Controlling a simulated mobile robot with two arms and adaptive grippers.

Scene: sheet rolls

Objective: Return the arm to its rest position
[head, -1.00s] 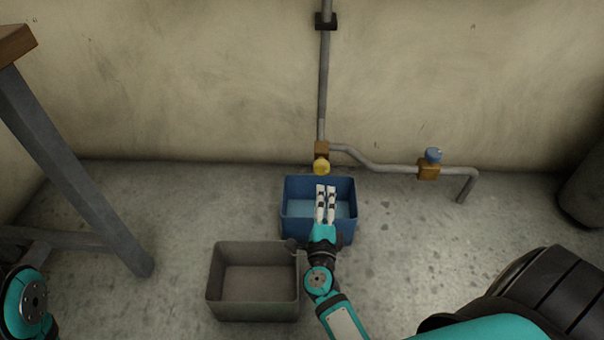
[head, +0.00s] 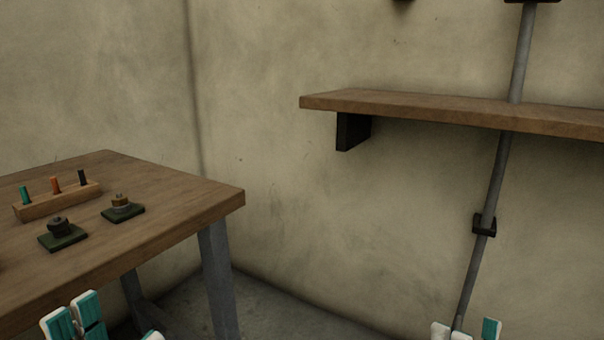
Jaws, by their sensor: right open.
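My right gripper (head: 465,331) shows at the bottom edge of the head view, right of centre. Only its white and teal fingertips are in view; they stand apart with nothing between them. My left gripper (head: 118,326) shows at the bottom left, in front of the wooden table (head: 165,190). Its white and teal fingers also stand apart, with no object seen between them. Both arms and the rest of both grippers are below the frame.
On the table are a wooden block (head: 60,202) with three coloured pegs and two dark square bases (head: 123,211) with small round parts on them. A wooden shelf (head: 430,108) sticks out from the wall. A grey vertical pipe (head: 485,190) runs past it.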

